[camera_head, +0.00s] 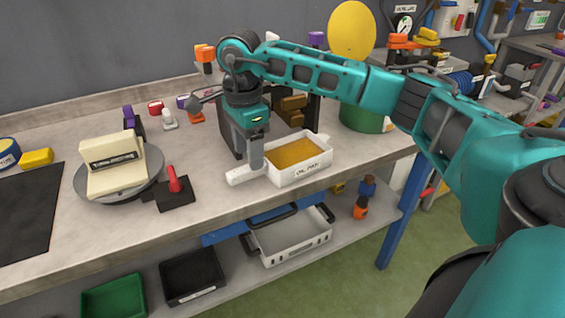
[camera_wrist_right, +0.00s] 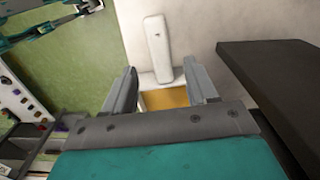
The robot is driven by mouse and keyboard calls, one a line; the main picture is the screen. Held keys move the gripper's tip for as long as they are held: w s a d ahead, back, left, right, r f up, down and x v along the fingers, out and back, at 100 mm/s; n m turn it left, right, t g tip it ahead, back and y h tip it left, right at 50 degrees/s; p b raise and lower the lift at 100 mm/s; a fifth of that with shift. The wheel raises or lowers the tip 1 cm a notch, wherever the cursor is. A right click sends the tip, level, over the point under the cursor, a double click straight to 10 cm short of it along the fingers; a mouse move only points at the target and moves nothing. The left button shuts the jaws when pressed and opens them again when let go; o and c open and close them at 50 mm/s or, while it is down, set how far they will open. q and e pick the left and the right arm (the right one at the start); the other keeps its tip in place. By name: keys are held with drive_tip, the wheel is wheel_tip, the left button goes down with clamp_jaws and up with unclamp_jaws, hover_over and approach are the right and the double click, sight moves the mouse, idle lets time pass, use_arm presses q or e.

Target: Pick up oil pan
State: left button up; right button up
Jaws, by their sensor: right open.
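The oil pan (camera_head: 294,174) is a white box with a label on its front and amber liquid inside. It stands at the front edge of the bench, with a white handle (camera_head: 244,176) sticking out to the left. My right gripper (camera_head: 256,162) points down at the handle end of the pan. In the right wrist view the pan (camera_wrist_right: 165,97) and its handle (camera_wrist_right: 157,48) show between and beyond the open fingers (camera_wrist_right: 160,70). I cannot tell whether the fingers touch the pan.
A dark box (camera_head: 232,135) stands close behind the gripper. A green drum (camera_head: 362,116) is right of the pan. A round turntable (camera_head: 93,187) with a cream block and a red-handled tool (camera_head: 175,190) lie left. Trays (camera_head: 293,240) sit on the lower shelf.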

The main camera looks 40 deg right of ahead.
drive_tip(key=f, duration=0.2)
drive_tip(key=d+f, duration=0.1)
drive_tip(key=f, duration=0.1)
drive_tip(key=shift+d+f, duration=0.15)
drive_tip(key=shift+f, duration=0.5)
clamp_jaws()
drive_tip(key=shift+r, duration=0.1)
